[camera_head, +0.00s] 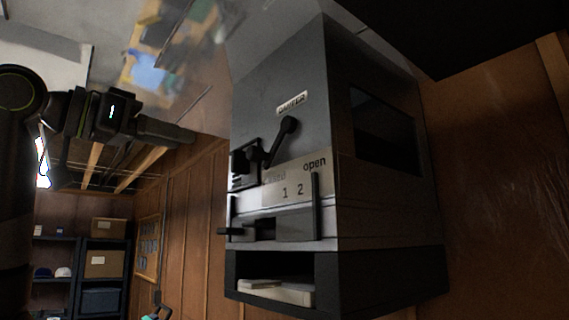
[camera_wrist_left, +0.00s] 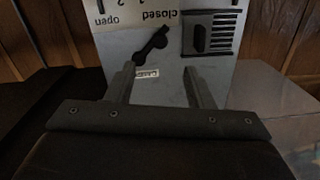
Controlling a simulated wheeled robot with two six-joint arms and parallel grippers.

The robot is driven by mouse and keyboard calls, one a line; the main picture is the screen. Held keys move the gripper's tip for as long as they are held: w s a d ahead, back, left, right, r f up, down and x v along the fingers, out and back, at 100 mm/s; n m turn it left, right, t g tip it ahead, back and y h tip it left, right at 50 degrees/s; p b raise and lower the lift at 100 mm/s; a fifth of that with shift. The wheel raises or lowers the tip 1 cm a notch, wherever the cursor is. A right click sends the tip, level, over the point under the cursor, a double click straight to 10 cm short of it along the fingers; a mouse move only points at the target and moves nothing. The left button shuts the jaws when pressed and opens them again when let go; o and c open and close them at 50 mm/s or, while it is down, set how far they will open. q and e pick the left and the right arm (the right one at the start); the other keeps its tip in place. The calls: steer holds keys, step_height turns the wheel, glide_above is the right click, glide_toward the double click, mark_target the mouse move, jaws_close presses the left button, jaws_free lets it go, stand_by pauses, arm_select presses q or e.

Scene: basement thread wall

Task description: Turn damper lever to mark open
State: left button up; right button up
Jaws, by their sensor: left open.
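The dark damper lever (camera_head: 283,138) is on the grey front of a metal unit, below a small "DAMPER" label (camera_head: 291,103). Its thick round end is at the top, and its thin end slants down-left toward the faint word "closed". The pale scale plate (camera_head: 297,185) reads "closed", "1", "2" and "open", with "open" at the right. My left gripper (camera_head: 190,136) is left of the unit, apart from the lever. In the left wrist view, the open, empty fingers (camera_wrist_left: 158,78) point at the panel, where the lever (camera_wrist_left: 150,47) shows upside down beyond them.
A black slatted vent block (camera_head: 245,163) sits just left of the lever. Vertical bars and a horizontal handle (camera_head: 237,231) stick out below the scale. An open slot with pale blocks (camera_head: 275,290) is at the bottom. Shelves with boxes (camera_head: 103,264) stand far behind.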

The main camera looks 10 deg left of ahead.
mark_target(249, 153)
arm_select(q)
steer(key=p+x, duration=0.2)
steer(key=x, duration=0.2)
steer(key=p+x, duration=0.2)
steer(key=x, duration=0.2)
steer(key=r+p+x, duration=0.1)
steer(key=p+x, duration=0.2)
steer(key=x, duration=0.1)
steer(key=shift+w+d, duration=0.25)
steer(key=shift+w+d+p, duration=0.2)
steer(key=shift+w+p, duration=0.1)
steer(key=shift+p, duration=0.05)
steer(key=shift+w+d+f+p, duration=0.1)
steer(key=shift+w+d+p, duration=0.25)
steer(key=shift+w, duration=0.2)
steer(key=shift+w+d+f, duration=0.1)
steer(key=shift+w+d, duration=0.15)
steer(key=shift+w, duration=0.1)
steer(key=shift+s+a, duration=0.1)
steer(key=c, duration=0.6)
jaws_close()
arm_select(e)
step_height(249, 153, up, 9)
steer(key=s+a, duration=0.1)
steer(key=shift+f, duration=0.2)
